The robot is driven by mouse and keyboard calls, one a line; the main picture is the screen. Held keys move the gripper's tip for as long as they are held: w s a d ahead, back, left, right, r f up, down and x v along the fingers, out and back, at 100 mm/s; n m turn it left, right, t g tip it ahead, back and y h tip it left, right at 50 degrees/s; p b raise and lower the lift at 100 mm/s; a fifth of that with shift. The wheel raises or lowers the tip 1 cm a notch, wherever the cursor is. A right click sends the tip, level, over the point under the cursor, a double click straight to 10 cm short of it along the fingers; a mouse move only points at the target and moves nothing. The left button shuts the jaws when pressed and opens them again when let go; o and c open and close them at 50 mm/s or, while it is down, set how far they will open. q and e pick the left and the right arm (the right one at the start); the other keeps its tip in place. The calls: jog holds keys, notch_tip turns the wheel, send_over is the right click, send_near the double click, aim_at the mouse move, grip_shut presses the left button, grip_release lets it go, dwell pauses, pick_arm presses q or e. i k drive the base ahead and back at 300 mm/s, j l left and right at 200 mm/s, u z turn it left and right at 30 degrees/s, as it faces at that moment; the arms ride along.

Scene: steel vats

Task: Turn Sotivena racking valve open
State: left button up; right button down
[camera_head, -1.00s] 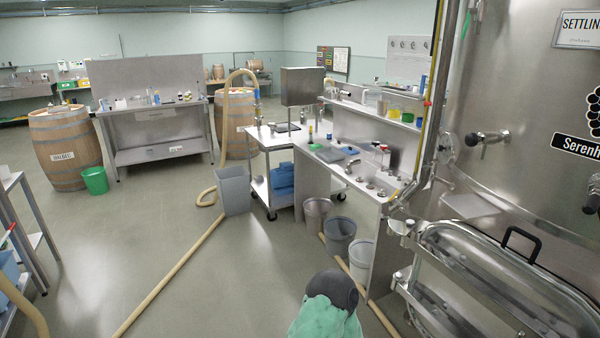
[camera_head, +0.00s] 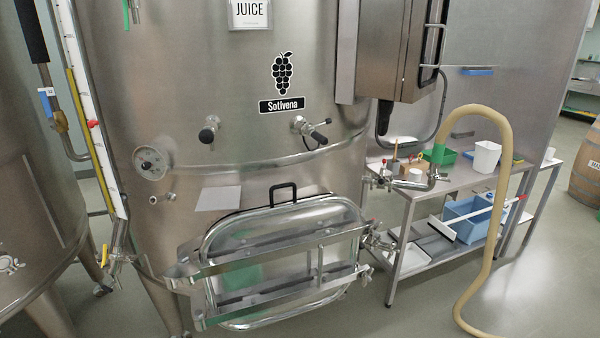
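The Sotivena vat (camera_head: 250,80) is a large steel tank in the middle of the head view, with a grape logo and a Sotivena label (camera_head: 282,105). Two small fittings with black ends stick out below the label: a left fitting (camera_head: 209,130) and a right fitting (camera_head: 311,131) whose black lever slants down to the right. Lower right, beside the oval door, an outlet valve (camera_head: 382,178) with a bit of red joins a steel pipe and a beige hose. I cannot tell which fitting is the racking valve, nor whether any is open. Neither gripper is in view.
The oval door (camera_head: 285,255) with its bars juts out at the front. The beige hose (camera_head: 498,215) arches to the floor at right. A steel table (camera_head: 455,182) holds containers, with a blue crate (camera_head: 466,218) below. Another vat (camera_head: 30,190) stands at left. Open floor is at lower right.

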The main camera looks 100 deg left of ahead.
aim_at(381, 181)
jog(key=u, duration=3)
